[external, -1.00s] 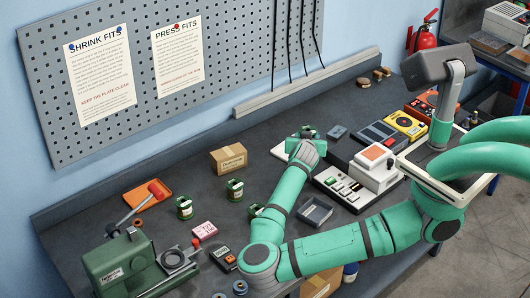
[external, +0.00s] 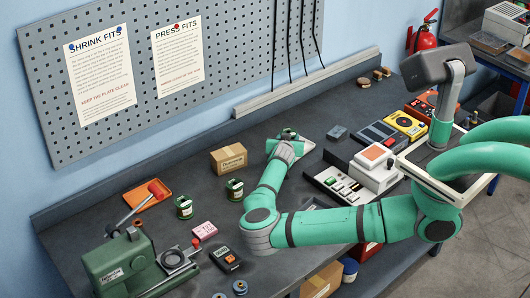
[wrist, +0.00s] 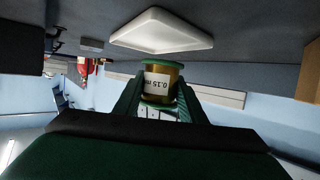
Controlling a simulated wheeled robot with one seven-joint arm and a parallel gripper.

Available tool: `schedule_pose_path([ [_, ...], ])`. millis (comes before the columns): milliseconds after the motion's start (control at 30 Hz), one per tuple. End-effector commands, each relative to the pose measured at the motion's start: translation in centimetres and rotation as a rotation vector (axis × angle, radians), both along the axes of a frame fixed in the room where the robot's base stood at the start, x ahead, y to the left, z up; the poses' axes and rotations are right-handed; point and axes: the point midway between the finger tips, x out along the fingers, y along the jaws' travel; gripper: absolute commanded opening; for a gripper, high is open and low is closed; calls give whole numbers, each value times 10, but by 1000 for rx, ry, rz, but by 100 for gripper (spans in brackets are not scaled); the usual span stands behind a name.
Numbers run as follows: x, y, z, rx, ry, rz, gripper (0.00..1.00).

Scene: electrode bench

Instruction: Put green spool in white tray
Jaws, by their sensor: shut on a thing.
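My gripper (external: 284,146) is shut on a green spool (external: 290,133) with amber winding and a white label. The wrist view shows the spool (wrist: 161,82) between the two fingers of my gripper (wrist: 158,92). The shallow white tray (external: 307,146) is on the bench, partly hidden by my gripper and the spool in the external view. In the wrist view the tray (wrist: 162,32) looks empty and apart from the spool. Two more green spools, one (external: 184,207) and another (external: 234,189), stand on the bench to the left.
A cardboard box (external: 229,158) stands left of my gripper. A white-and-grey device with a red top (external: 375,157) is to the right. An orange tray (external: 148,195) and a green machine (external: 125,265) are at left. My arm partly hides a grey bin (external: 314,203).

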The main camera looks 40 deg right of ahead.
Motion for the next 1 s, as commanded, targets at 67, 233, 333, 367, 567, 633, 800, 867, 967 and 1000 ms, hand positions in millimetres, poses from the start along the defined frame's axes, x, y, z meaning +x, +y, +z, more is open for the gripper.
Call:
schedule_pose_path([
  [67, 2, -1, -2, -2, -1, 0, 0],
  [233, 6, -1, -20, -3, 1, 1, 0],
  [333, 6, -1, -32, -3, 1, 1, 0],
  [367, 6, -1, -34, -2, 1, 1, 0],
  [567, 6, -1, -36, -2, -1, 0, 0],
  [633, 6, -1, -36, -2, -1, 0, 0],
  [800, 5, -1, -40, 0, 1, 0, 42],
  [867, 5, -1, -40, 1, 1, 0, 56],
  [967, 5, -1, -40, 1, 1, 0, 56],
  [1000, 5, -1, -40, 1, 1, 0, 56],
])
